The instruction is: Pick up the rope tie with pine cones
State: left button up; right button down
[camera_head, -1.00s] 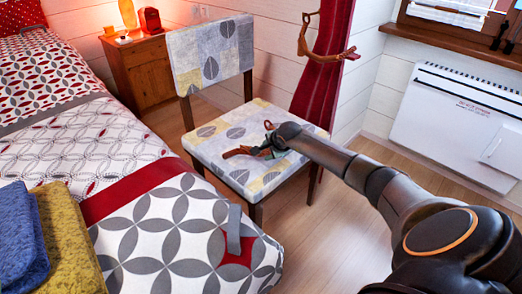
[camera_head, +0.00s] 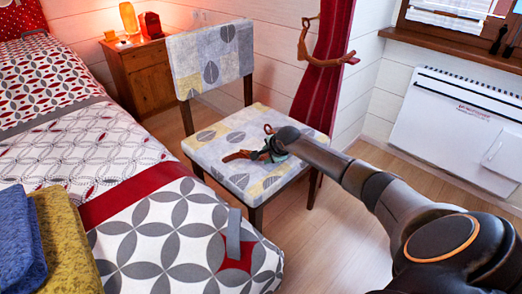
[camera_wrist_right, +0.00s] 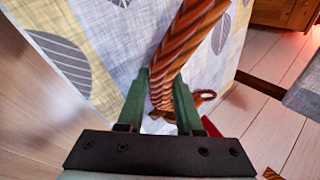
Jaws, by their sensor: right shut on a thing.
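The brown twisted rope tie (camera_head: 240,156) is at the patterned seat of the chair (camera_head: 222,175). My right gripper (camera_head: 270,152) is over the seat and shut on the rope tie. In the right wrist view the thick rope (camera_wrist_right: 182,52) runs up between the two green fingers of my right gripper (camera_wrist_right: 160,92). A small loop of it (camera_wrist_right: 206,95) shows to the right of the fingers. I cannot tell whether the rope still touches the seat. No pine cones can be made out. My left gripper is not in view.
The chair's backrest (camera_head: 211,60) rises behind the seat. A bed (camera_head: 150,235) with folded cloths (camera_head: 65,245) is on the left. A red curtain (camera_head: 322,85) with another brown tie (camera_head: 312,45) hangs behind. A white heater (camera_head: 450,125) is at right. Open floor (camera_head: 325,230) lies in front.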

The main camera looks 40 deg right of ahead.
jog(key=shift+r, duration=0.1)
jog(key=shift+r, duration=0.25)
notch_tip(320, 180, up, 3)
jog(key=shift+s+r+p, duration=0.1)
jog(key=shift+s+p, duration=0.05)
jog(key=shift+p, duration=1)
pick_arm(q)
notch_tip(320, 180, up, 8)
jog(key=p, duration=0.5)
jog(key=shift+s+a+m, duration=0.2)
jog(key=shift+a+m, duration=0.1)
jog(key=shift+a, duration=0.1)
pick_arm(e)
jog(key=s+a+r, duration=0.2)
jog(key=s+r, duration=0.7)
jog(key=s, duration=0.4)
jog(key=shift+s+a, duration=0.15)
jog(key=shift+s, duration=0.25)
